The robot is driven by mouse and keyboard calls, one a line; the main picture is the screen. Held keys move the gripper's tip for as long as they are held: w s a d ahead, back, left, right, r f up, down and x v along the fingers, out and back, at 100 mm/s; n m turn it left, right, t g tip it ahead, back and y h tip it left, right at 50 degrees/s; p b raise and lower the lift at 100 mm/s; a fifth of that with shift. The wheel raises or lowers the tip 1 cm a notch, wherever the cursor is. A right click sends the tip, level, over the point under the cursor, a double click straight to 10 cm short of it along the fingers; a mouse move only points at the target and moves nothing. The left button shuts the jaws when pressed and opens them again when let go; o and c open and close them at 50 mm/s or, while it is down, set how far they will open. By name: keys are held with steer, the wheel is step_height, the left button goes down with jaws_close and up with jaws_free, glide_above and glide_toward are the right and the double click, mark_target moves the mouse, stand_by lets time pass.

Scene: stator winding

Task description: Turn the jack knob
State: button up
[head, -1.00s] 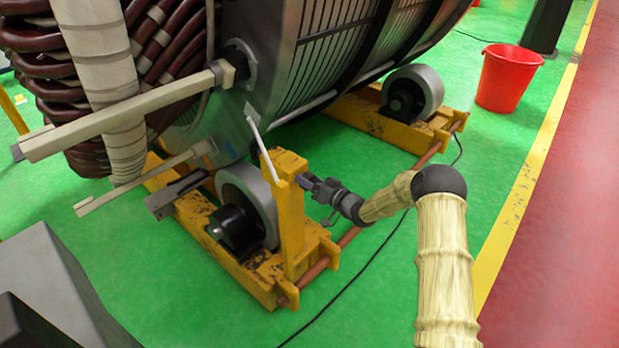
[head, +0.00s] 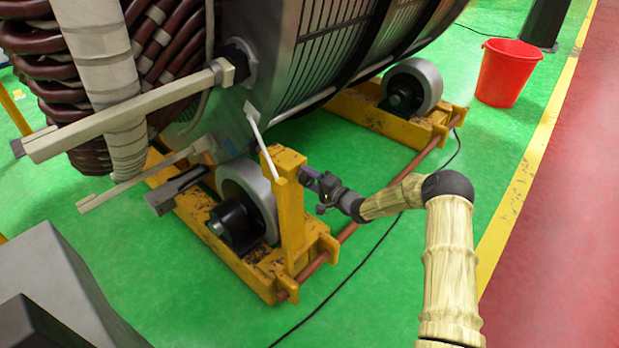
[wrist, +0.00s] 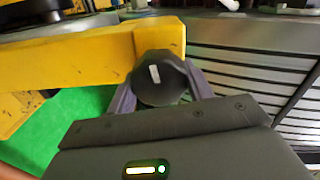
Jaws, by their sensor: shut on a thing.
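The jack knob (wrist: 160,80) is a dark, many-sided knob with a pale mark on its face, on the yellow jack post (head: 289,215). My gripper (head: 309,178) is at the right side of the post's upper part. In the wrist view its two purplish-grey fingers lie on either side of the knob, shut on it. In the head view the knob is hidden by the gripper and too small to make out. The pale mark is tilted slightly from vertical in the wrist view.
A large stator (head: 300,75) rests on grey rollers (head: 258,195) in yellow frames. A copper-coloured rod (head: 400,181) joins the frames. A black cable (head: 345,277) lies on the green floor. A red bucket (head: 508,73) stands at the back right. Floor to the right is clear.

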steer(key=shift+f+m, duration=0.2)
steer(key=shift+m, duration=0.6)
steer(key=shift+s, duration=0.1)
steer(key=o, duration=1)
steer(key=shift+c, duration=0.2)
steer(key=shift+r, duration=0.1)
steer(key=shift+s+d, duration=0.15)
steer(key=shift+d, duration=0.15)
steer(key=p+v, duration=0.2)
steer(key=v, duration=1.4)
steer(key=shift+s+d, duration=0.3)
steer(key=shift+a, duration=0.1)
